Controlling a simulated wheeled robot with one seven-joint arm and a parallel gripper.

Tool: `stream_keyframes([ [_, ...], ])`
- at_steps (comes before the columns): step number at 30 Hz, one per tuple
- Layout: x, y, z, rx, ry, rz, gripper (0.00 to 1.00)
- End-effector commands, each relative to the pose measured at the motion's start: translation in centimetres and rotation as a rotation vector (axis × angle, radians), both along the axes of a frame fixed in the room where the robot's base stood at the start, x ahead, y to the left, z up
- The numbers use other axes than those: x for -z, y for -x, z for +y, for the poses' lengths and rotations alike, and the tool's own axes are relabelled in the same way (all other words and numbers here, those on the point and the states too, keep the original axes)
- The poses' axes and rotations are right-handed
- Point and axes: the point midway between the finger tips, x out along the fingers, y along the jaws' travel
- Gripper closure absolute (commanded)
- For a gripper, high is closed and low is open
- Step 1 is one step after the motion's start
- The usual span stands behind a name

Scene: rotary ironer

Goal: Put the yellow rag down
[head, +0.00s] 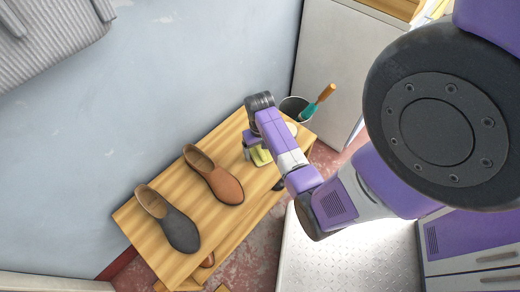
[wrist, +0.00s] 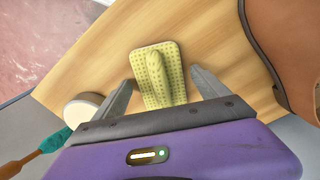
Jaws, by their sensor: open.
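The yellow rag (wrist: 158,75) lies on the wooden bench top, folded up in a ridge along its middle. In the head view a small part of the rag (head: 261,157) shows below my gripper. My gripper (wrist: 162,78) is open, with one finger on each side of the rag and a gap to it on both sides. In the head view my gripper (head: 250,148) is over the bench's right part, and the arm hides some of it.
A brown shoe (head: 214,175) and a dark grey shoe (head: 170,220) stand on the wooden bench (head: 150,212), left of my gripper. A round white item (wrist: 84,108) is beside my gripper.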

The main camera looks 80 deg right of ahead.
Motion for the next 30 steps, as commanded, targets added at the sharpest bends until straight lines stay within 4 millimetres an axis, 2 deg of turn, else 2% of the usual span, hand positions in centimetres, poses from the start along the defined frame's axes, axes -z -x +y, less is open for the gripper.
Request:
stream_keyframes([
  [4,-0.4,0.0,0.0,0.0,0.001,-0.001,0.15],
  [7,-1.6,-0.1,-0.1,0.0,0.002,-0.001,0.15],
  [21,-10.5,-0.1,-0.1,0.0,0.002,-0.001,0.15],
  [27,-12.1,-0.1,0.0,-0.001,0.002,-0.001,0.15],
  [30,-11.6,-0.1,0.6,-0.021,0.022,-0.007,0.15],
])
